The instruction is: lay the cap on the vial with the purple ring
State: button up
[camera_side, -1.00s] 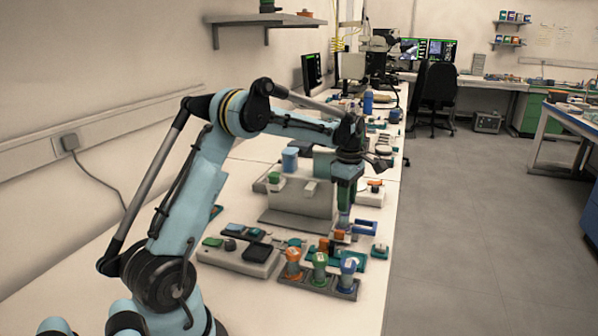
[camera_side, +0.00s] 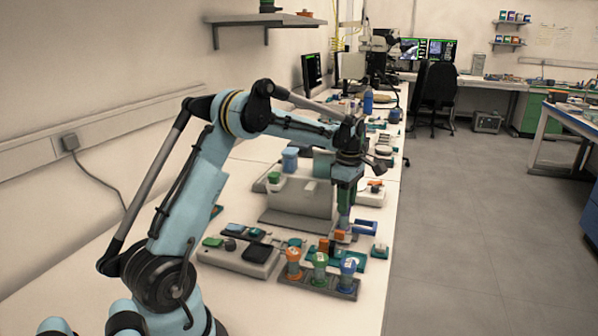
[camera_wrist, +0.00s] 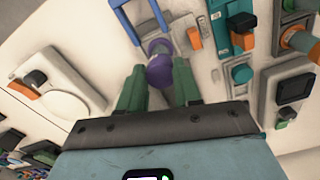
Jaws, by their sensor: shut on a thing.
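My gripper (camera_wrist: 160,82) points down at the bench, its two green fingers either side of a small purple piece (camera_wrist: 160,72), which it holds. I cannot tell whether this piece is the cap. A rounder purple top (camera_wrist: 159,46) shows just beyond it in the wrist view. In the side view my gripper (camera_side: 344,222) is low over the bench, behind a dark rack (camera_side: 325,286). The rack holds vials with an orange ring (camera_side: 292,262), a green ring (camera_side: 319,268) and a blue or purple ring (camera_side: 348,270). The held piece is too small to make out there.
A blue handle-like frame (camera_side: 363,228) and a small teal block (camera_side: 379,251) stand close to the right of my gripper. A large grey device (camera_side: 298,198) stands behind left. A grey box with a dark pad (camera_side: 240,258) lies left of the rack.

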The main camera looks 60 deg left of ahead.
dwell(0.4)
jog(key=o, duration=1.5)
jog(key=shift+r, duration=3.75)
